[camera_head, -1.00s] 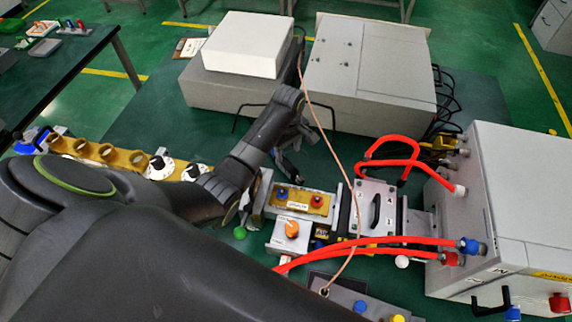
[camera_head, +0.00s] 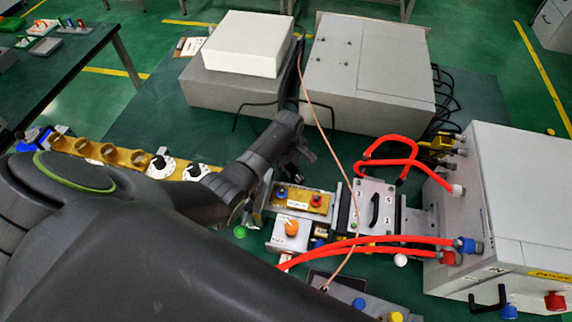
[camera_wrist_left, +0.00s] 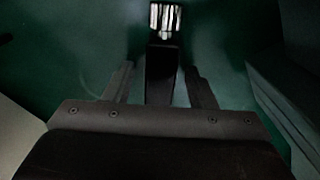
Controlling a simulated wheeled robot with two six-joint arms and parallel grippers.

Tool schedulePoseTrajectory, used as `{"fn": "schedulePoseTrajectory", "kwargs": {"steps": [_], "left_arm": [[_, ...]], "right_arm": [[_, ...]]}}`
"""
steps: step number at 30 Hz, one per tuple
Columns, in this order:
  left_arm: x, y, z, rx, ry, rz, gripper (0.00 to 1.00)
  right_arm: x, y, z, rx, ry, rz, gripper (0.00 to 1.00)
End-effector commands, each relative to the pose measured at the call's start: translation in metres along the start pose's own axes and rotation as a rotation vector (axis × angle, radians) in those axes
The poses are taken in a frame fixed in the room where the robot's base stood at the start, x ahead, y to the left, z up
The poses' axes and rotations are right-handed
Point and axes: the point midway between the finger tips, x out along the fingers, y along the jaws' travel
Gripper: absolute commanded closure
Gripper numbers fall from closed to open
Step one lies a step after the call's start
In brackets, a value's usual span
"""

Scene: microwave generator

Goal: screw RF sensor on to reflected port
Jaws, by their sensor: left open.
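My left gripper (camera_head: 299,158) is partly hidden by its own wrist in the head view, above the table behind the yellow-topped block. In the left wrist view my left gripper (camera_wrist_left: 160,82) has its two fingers apart. A dark box-like body with a bright ribbed metal end (camera_wrist_left: 165,20) lies between and beyond the fingers; it may be the RF sensor, and contact cannot be judged. The yellow-topped block (camera_head: 298,206) carries a blue fitting (camera_head: 282,192) and a red fitting (camera_head: 317,200). I cannot tell which is the reflected port. My right gripper is not in view.
A thin copper-coloured cable (camera_head: 318,105) runs down past the gripper. Thick red hoses (camera_head: 385,240) join the grey cabinet (camera_head: 510,200) at right. Large grey boxes (camera_head: 370,70) stand behind. The green table left of them has free room.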

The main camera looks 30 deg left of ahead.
Motion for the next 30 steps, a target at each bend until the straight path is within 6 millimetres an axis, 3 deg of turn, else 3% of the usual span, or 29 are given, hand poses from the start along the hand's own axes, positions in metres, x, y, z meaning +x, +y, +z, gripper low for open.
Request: {"fn": "schedulePoseTrajectory", "kwargs": {"steps": [3,14,23,30], "left_arm": [[0.0,0.0,0.0,0.0,0.0,0.0,0.52],[0.0,0.0,0.0,0.0,0.0,0.0,0.99],[-0.002,0.001,0.0,0.0,0.0,0.001,1.0],[-0.026,0.001,-0.001,0.001,0.002,0.005,1.0]], "right_arm": [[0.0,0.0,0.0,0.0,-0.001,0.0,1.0],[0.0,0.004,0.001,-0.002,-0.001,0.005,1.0],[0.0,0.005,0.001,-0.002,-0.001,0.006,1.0],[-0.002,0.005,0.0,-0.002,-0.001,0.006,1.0]]}}
